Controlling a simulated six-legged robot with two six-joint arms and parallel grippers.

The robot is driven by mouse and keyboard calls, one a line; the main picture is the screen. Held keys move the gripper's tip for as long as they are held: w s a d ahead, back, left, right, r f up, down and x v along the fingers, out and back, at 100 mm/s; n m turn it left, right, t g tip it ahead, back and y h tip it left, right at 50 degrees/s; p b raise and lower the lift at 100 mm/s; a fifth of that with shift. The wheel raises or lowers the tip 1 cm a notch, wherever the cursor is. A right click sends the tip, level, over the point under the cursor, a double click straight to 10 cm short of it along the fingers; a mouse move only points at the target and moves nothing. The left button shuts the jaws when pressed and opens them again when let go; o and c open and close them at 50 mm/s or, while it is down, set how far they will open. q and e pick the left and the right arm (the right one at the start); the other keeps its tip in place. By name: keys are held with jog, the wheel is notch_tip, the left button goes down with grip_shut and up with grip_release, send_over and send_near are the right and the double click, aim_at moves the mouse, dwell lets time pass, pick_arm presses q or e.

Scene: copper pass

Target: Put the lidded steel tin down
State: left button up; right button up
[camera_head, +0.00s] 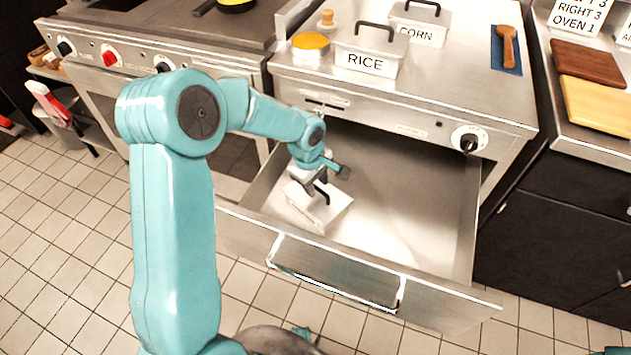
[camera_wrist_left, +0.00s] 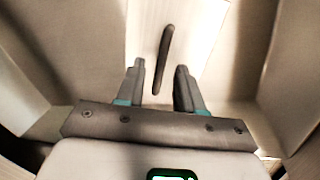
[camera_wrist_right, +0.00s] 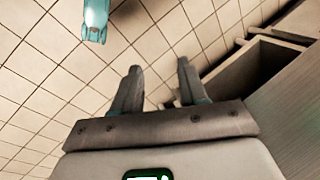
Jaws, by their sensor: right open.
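The lidded steel tin (camera_head: 322,212) rests in the left part of the open drawer (camera_head: 400,215), with a dark bar handle on its lid. My left gripper (camera_head: 328,178) is just above the lid. In the left wrist view, the dark lid handle (camera_wrist_left: 163,60) lies between the two parted fingers (camera_wrist_left: 159,72), with a gap on both sides. My arm hides part of the tin in the head view. My right gripper (camera_wrist_right: 157,75) is open and empty over the floor in the right wrist view.
The drawer's right part is bare. A tin marked RICE (camera_head: 368,62) and a tin marked CORN (camera_head: 417,25) stand on the steel counter above, beside a yellow-topped round container (camera_head: 310,42). The drawer front (camera_head: 350,268) juts out over the tiled floor. Dark cabinets (camera_head: 550,225) stand at the right.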

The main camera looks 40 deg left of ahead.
aim_at(310, 201)
pick_arm(q)
jog(key=shift+r, duration=0.4)
notch_tip(310, 201, up, 11)
jog(key=s+p, duration=0.1)
jog(key=s, duration=0.1)
jog(key=shift+a+r+p, duration=0.15)
jog(key=shift+p, duration=0.2)
